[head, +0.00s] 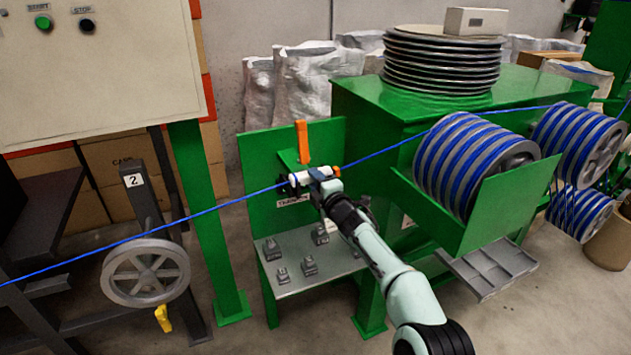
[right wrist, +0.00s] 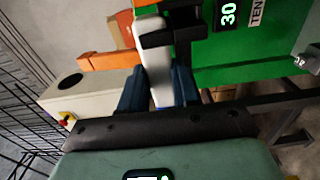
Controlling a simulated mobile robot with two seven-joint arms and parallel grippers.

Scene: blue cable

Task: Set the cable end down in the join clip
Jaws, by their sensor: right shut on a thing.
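My right gripper (head: 322,178) is at the green tension stand (head: 263,170), beside the blue cable (head: 235,202). In the right wrist view its two dark blue fingers (right wrist: 160,90) are shut on a white, rounded handle-like part (right wrist: 155,50). In the head view a white part (head: 299,179) shows at the fingertips. The blue cable runs taut from the left edge, past the gripper, to the blue-wound reels (head: 465,165). I cannot make out a loose cable end or a join clip. My left gripper is not in view.
An orange lever (head: 302,142) stands upright just above the gripper. Small grey blocks (head: 309,265) lie on the shelf (head: 290,285) below. A grey wheel (head: 146,273) is at the left under the cable. A control box (head: 100,65) hangs at upper left.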

